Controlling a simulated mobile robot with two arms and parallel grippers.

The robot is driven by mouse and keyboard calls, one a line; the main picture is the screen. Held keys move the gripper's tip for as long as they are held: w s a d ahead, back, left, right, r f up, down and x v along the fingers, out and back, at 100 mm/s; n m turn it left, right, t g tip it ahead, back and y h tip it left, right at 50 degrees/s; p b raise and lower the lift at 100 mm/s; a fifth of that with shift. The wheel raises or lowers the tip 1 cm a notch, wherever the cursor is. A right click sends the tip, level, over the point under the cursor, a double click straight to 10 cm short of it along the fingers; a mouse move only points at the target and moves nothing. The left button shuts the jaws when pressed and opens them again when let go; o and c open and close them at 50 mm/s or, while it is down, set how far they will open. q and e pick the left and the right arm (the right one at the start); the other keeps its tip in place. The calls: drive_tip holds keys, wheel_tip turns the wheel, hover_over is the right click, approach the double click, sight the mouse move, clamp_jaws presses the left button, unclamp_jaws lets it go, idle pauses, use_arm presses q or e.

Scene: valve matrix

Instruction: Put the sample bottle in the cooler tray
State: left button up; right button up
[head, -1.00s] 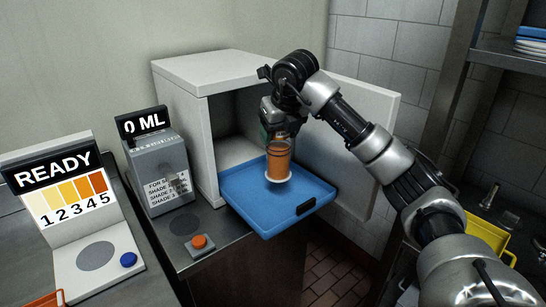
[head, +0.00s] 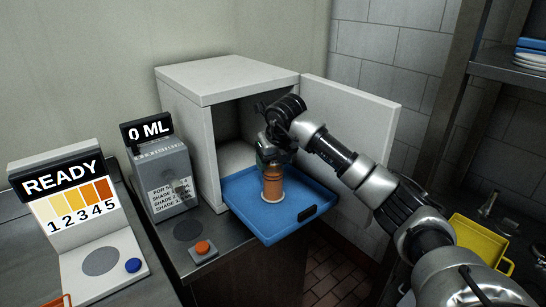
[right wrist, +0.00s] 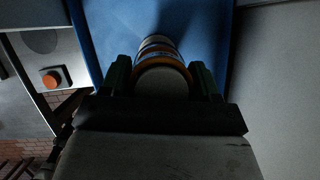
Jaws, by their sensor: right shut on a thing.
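The sample bottle (head: 272,184) is filled with orange-brown liquid and stands upright over a white round spot on the blue cooler tray (head: 250,219). The tray is pulled out of the open white cooler. My right gripper (head: 272,160) is shut on the bottle's upper part from above. In the right wrist view the bottle's pale top (right wrist: 162,82) sits between the two fingers, with the blue tray (right wrist: 110,30) beyond it. I cannot tell whether the bottle's base touches the tray. My left gripper is not in view.
The cooler (head: 190,110) has its door (head: 365,110) swung open on the right, behind my right arm. Left of the tray stand a dispenser (head: 160,175) reading 0 ML, an orange button (head: 203,247) and a READY shade reader (head: 85,215). A yellow bin (head: 480,245) is at right.

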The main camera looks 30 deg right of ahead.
drive_tip(key=shift+f, duration=0.15)
drive_tip(key=o, duration=1.3)
drive_tip(key=shift+o, duration=0.2)
drive_tip(key=shift+r, duration=0.2)
drive_tip(key=shift+s+r, duration=0.1)
drive_tip(key=shift+r, duration=0.2)
drive_tip(key=b+v, duration=0.1)
drive_tip(key=v, duration=1)
drive_tip(key=shift+r, duration=0.15)
drive_tip(key=shift+s, duration=0.15)
